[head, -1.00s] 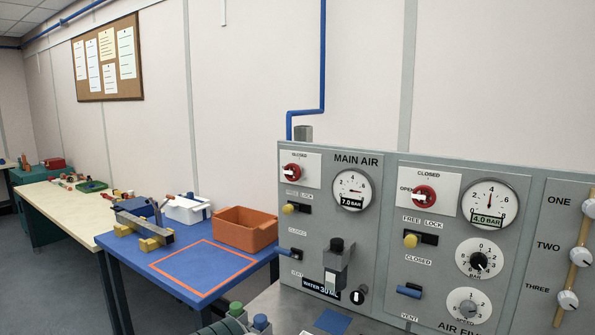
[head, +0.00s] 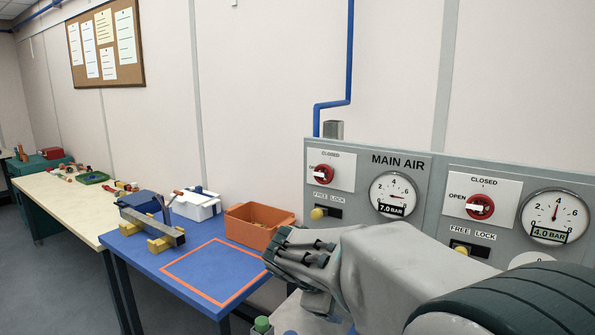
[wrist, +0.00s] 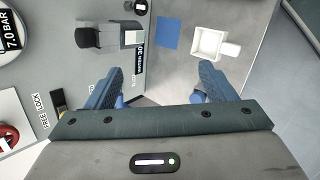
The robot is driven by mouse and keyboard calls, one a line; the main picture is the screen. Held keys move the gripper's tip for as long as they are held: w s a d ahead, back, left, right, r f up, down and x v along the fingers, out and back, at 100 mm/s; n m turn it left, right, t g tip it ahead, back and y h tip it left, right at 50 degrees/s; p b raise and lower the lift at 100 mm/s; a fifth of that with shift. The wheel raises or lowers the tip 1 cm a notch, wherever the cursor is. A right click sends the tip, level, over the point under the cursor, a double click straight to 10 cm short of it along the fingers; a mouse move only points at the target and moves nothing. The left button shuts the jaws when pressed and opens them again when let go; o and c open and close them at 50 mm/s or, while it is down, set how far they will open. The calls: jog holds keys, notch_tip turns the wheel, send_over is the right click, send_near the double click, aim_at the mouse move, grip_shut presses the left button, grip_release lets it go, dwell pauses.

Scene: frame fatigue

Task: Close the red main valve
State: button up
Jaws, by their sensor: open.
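A red knob (wrist: 7,137) shows at the left edge of the wrist view. My gripper (wrist: 156,88) is open and empty, with its blue-grey fingers apart in front of the panel. In the head view my arm covers the lower part of the panel.
The MAIN AIR gauge (head: 393,194) reads 7.0 BAR. A second red valve (head: 480,206) sits right of it beside a 4.0 BAR gauge (head: 555,216). A blue table (head: 195,244) with an orange bin (head: 252,232) stands left.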

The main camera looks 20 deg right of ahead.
jog(key=w+d+r+n+t+h+p, duration=0.25)
jog(key=w+r+n+h, duration=0.4)
jog(key=w, duration=0.55)
jog(key=n+t, duration=0.5)
jog(key=n, duration=0.3)
send_near(322, 177)
jog(key=shift+m+h, duration=0.25)
jog(key=p+x, duration=0.5)
jog(key=x, duration=0.6)
jog(key=shift+w+d+f, duration=0.1)
jog(key=shift+w+d, duration=0.05)
jog(key=shift+w, duration=0.15)
jog(key=c, duration=1)
